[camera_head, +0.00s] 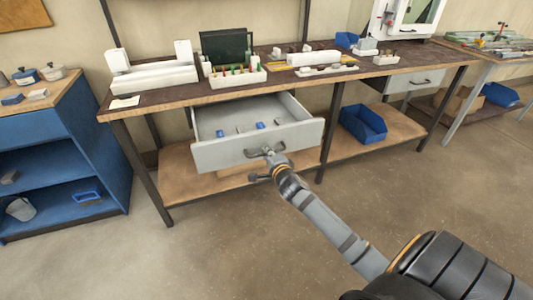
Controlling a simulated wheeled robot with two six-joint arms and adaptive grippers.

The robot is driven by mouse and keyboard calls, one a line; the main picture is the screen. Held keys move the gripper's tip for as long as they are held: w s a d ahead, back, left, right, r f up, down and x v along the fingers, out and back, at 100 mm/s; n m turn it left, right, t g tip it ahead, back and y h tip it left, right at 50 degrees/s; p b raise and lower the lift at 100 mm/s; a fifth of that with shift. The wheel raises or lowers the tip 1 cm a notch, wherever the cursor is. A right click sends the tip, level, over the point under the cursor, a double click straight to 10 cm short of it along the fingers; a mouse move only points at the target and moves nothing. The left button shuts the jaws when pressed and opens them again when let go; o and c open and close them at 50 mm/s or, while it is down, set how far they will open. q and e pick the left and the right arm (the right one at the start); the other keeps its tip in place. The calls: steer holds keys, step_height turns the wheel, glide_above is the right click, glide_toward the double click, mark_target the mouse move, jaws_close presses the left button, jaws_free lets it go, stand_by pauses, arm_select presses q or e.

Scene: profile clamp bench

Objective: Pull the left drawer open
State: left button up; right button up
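The left drawer (232,154) is a grey drawer under the workbench, and it stands well out from the bench. Several small blue and grey items lie inside it. Its dark bar handle (264,153) is on the right part of the front panel. My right gripper (268,156) is at this handle, in front of the panel. The fingers are too small here to show clearly whether they are closed around the handle. My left gripper is not in view.
The workbench top (190,93) carries white fixtures and a tray of coloured-handled tools. A shut right drawer (415,82) is further right. A blue bin (363,123) stands on the lower shelf (345,147). A blue cabinet (85,150) is at left. The floor in front is clear.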

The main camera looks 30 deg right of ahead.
steer(key=shift+o, duration=1.4)
steer(key=shift+s, duration=0.1)
steer(key=v, duration=1.1)
steer(key=shift+s, duration=0.35)
